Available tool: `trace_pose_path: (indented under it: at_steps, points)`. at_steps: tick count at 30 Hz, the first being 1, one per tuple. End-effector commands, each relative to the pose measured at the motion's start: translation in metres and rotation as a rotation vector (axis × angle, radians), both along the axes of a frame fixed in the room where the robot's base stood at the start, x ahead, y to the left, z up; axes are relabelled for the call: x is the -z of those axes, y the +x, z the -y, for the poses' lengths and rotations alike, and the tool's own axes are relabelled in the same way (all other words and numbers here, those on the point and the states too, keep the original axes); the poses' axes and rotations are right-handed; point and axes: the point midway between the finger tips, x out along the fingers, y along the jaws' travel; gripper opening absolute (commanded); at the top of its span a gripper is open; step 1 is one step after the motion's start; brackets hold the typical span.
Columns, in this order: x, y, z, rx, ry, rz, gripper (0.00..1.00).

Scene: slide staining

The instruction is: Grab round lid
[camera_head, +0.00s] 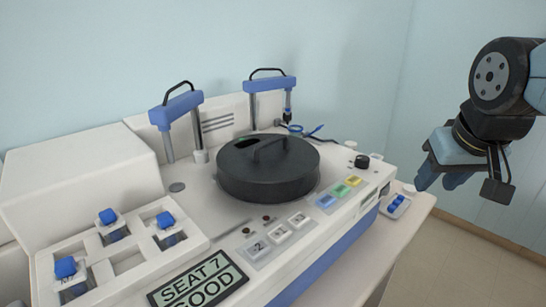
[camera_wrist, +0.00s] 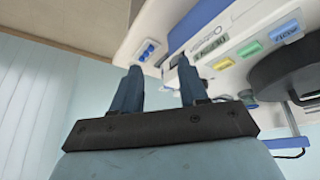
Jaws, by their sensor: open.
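The round lid (camera_head: 270,172) is dark grey, with a bar handle across its top. It sits on the white staining machine in the middle of the head view. Its edge also shows at the right of the wrist view (camera_wrist: 285,72). My gripper (camera_head: 440,180) is at the right of the head view, in the air to the right of the machine and well apart from the lid. In the wrist view its two blue fingers (camera_wrist: 158,82) are spread, with nothing between them.
Two blue dispenser arms (camera_head: 176,108) (camera_head: 269,84) stand behind the lid. Blue-capped bottles (camera_head: 165,220) sit in a tray at the left. Coloured buttons (camera_head: 340,190) and a black knob (camera_head: 362,161) lie to the lid's right. The air between lid and gripper looks clear.

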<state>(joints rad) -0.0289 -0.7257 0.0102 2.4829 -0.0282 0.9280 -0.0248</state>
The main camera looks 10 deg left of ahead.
Motion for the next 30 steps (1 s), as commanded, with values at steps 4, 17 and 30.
trace_pose_path:
  at_steps: [4,17,30]
  points:
    - [-0.001,0.012,-0.023,-0.210,-0.150,-0.108,0.43]
    - [-0.021,0.055,-0.126,-0.997,-0.816,-0.449,0.43]
    - [-0.046,0.049,-0.304,-1.571,-1.560,-0.632,0.43]
